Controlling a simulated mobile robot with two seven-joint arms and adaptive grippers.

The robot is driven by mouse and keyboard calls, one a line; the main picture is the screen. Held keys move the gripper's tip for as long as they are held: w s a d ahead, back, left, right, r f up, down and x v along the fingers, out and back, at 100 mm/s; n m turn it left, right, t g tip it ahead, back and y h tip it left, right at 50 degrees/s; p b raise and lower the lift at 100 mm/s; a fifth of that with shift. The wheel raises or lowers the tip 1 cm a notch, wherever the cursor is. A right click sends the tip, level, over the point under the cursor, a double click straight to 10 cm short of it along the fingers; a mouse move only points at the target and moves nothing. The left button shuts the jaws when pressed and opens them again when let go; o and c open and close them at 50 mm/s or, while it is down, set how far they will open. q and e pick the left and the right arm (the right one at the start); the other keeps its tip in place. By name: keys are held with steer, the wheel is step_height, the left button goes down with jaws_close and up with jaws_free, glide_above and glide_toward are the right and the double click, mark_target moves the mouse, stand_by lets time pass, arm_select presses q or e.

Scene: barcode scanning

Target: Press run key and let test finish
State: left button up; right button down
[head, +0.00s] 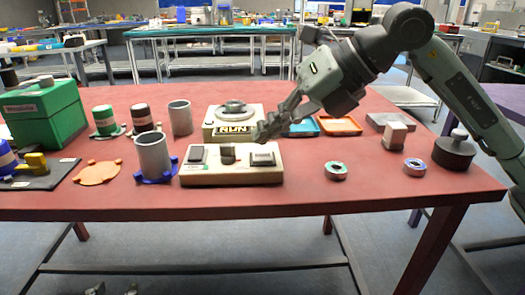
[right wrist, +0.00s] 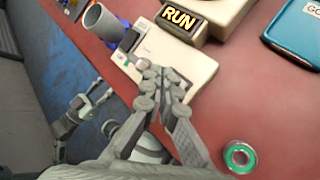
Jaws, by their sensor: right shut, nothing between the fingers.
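A cream control box (head: 232,177) lies near the table's front, with a dark key (head: 197,153) at left, a dark knob (head: 228,153) and a pale-topped key (head: 262,155) at right. Behind it stands a cream device with a lit RUN sign (head: 236,129). My right gripper (head: 268,130) is shut and empty, above the back right of the box. In the right wrist view its fingers (right wrist: 160,75) overlap the box and hide part of its keys; contact cannot be told. My left gripper (head: 112,289) shows only its fingertips, apart, low at the picture's bottom edge.
Grey cylinders (head: 153,157) on the left and a green box (head: 45,113) stand beside the box. Blue and orange trays (head: 339,125) lie behind. Two small rings (head: 336,170) and a dark weight (head: 454,151) are at right. The red table's front right is mostly clear.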

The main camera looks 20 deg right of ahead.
mark_target(268, 156)
step_height(268, 156, up, 4)
steer(key=p, duration=0.3)
steer(key=shift+r, duration=0.2)
steer(key=shift+f, duration=0.1)
stand_by(0.4)
